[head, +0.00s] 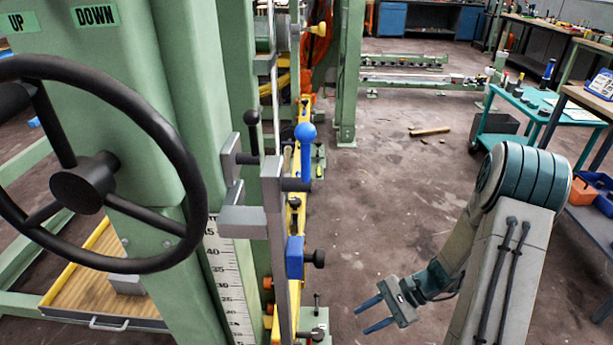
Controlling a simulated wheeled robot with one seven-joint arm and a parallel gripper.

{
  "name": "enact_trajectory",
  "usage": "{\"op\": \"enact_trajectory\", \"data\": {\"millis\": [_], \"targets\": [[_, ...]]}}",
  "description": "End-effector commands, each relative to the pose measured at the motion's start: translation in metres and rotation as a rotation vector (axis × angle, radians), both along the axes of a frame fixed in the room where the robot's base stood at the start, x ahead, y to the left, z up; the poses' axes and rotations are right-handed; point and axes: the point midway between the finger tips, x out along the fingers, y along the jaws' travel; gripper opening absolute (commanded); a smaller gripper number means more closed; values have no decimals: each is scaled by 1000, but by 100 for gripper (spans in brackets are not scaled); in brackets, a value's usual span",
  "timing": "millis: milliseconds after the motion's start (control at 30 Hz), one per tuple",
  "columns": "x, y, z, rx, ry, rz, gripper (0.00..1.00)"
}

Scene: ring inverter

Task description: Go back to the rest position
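My gripper (372,315) is at the lower middle of the head view, at the end of my arm (502,255), which comes down from the right. Its two blue fingers are spread apart with nothing between them. It hangs over bare floor, to the right of the green machine (130,190), and touches nothing that I can see. The rest position itself is not marked in the view.
A black handwheel (85,190) and a blue-knobbed lever (305,132) stick out from the machine on the left. A teal cart (540,108) and workbench stand at the right. A wooden-handled tool (430,131) lies on the floor. The middle floor is mostly clear.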

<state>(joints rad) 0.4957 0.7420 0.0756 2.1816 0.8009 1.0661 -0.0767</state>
Motion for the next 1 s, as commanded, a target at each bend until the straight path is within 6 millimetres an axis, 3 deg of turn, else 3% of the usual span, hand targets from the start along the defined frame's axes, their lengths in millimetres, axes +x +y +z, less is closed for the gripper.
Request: {"op": "enact_trajectory", "data": {"millis": [33,300,700,1000], "targets": [[-1,2,28,-41,-38,51,36],[-17,6,122,-240,-212,300,36],[-50,8,250,-541,-501,613,36],[-77,4,336,-762,-738,791,36]]}}
